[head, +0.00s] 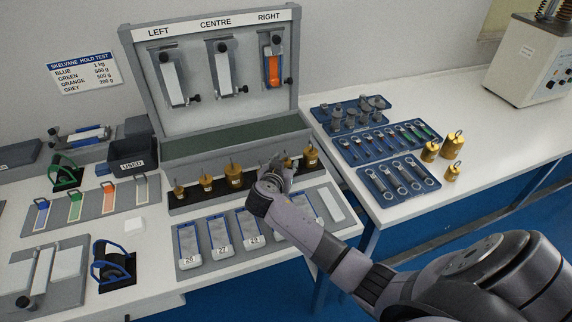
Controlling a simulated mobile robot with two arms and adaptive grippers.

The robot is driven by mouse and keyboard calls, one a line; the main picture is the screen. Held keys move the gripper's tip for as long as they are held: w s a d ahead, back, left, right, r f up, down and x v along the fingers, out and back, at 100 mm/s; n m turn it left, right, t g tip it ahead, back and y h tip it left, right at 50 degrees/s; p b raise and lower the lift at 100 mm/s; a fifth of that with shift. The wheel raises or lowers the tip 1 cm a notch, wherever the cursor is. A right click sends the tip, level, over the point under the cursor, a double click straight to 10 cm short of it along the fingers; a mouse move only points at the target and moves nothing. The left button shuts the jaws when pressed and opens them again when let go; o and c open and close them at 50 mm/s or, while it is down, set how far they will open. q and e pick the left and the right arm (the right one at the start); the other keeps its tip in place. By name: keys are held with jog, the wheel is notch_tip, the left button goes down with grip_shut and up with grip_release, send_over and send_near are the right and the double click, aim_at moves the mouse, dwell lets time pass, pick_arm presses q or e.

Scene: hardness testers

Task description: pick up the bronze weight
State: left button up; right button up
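Several bronze-coloured weights with top hooks stand in a row on a dark strip (215,197) in front of the test frame. More bronze-coloured weights (430,151) stand on the right-hand table. I cannot tell which one the task names. My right gripper (281,164) is over the right part of the row, close beside the weights there. My wrist hides its fingers and part of the row, so its grip does not show. My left gripper is out of view.
The frame (219,24) marked LEFT, CENTRE and RIGHT stands behind the row. Numbered plates (219,236) lie in front. Blue trays (398,181) of metal parts lie to the right. A USED bin (131,154) stands left. The far right table is mostly clear.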

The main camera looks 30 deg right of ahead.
grip_shut()
jog(key=shift+r, duration=0.15)
dwell(0.4)
